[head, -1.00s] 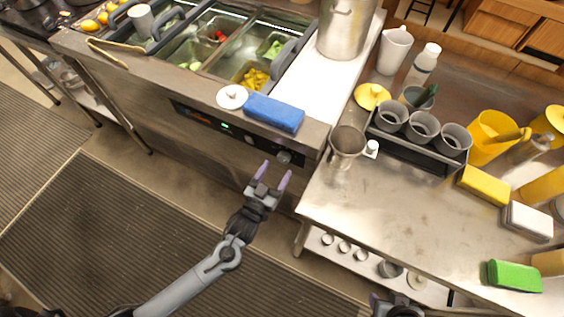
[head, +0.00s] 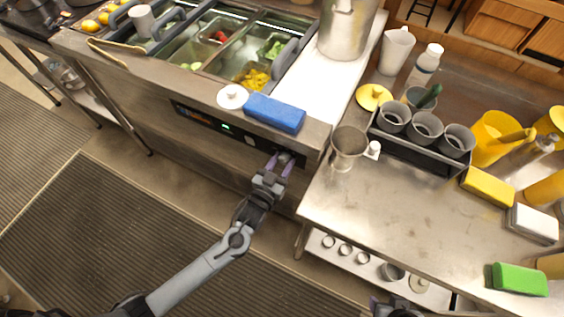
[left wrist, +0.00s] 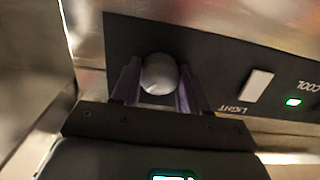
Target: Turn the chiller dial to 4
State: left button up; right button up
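The chiller dial, a round grey knob (left wrist: 159,74), is on the dark control panel (left wrist: 225,50) in the left wrist view. In the head view the panel (head: 212,121) is on the counter's front, and my gripper mostly hides the dial. My left gripper (head: 279,163) has its purple fingers on both sides of the dial, close against its edges; they also show in the left wrist view (left wrist: 158,86). It looks shut on the dial. No pointer or numbers can be read. My right gripper (head: 393,307) is only partly in view at the bottom edge.
A light switch (left wrist: 257,84) and a lit green display (left wrist: 293,102) sit beside the dial. A blue sponge (head: 274,113) and a white lid (head: 232,96) lie above the panel. The steel table (head: 375,210) stands close at the right.

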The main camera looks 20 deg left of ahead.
pick_arm(q)
jog(key=c, duration=0.3)
jog(key=m+p, duration=0.3)
jog(key=shift+r, duration=0.25)
jog(key=m+p, duration=0.3)
jog(key=shift+f+m, duration=0.1)
jog(key=shift+m, duration=0.2)
jog(key=shift+m+p, duration=0.45)
jog(key=shift+m, duration=0.15)
jog(key=shift+f, duration=0.15)
jog(key=o, duration=1.1)
jog(key=shift+c, duration=0.2)
